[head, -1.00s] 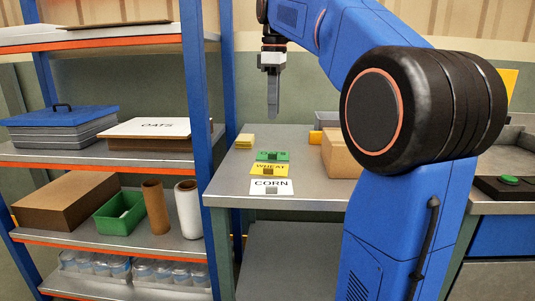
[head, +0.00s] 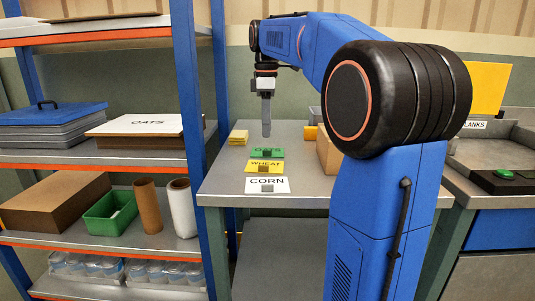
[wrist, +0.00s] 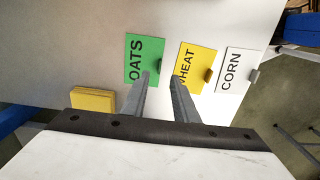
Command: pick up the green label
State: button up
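The green label (head: 265,152) reads OATS and lies flat on the grey table, with a small dark block on it. It also shows in the wrist view (wrist: 145,55), just beyond my fingertips. My gripper (head: 266,130) points down above the table near the green label, not visibly touching it. In the wrist view my gripper (wrist: 160,80) has its two fingers apart with nothing between them. The yellow WHEAT label (head: 264,165) lies directly in front of the green one, and the white CORN label (head: 267,185) lies in front of that.
A stack of yellow pads (head: 238,138) sits left of the green label. A cardboard box (head: 327,152) stands to the right, partly behind my arm. A shelf rack with a blue post (head: 188,95) stands left of the table. The table front left is clear.

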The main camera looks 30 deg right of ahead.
aim_at(258, 152)
jog(key=shift+f, duration=3.5)
grip_shut()
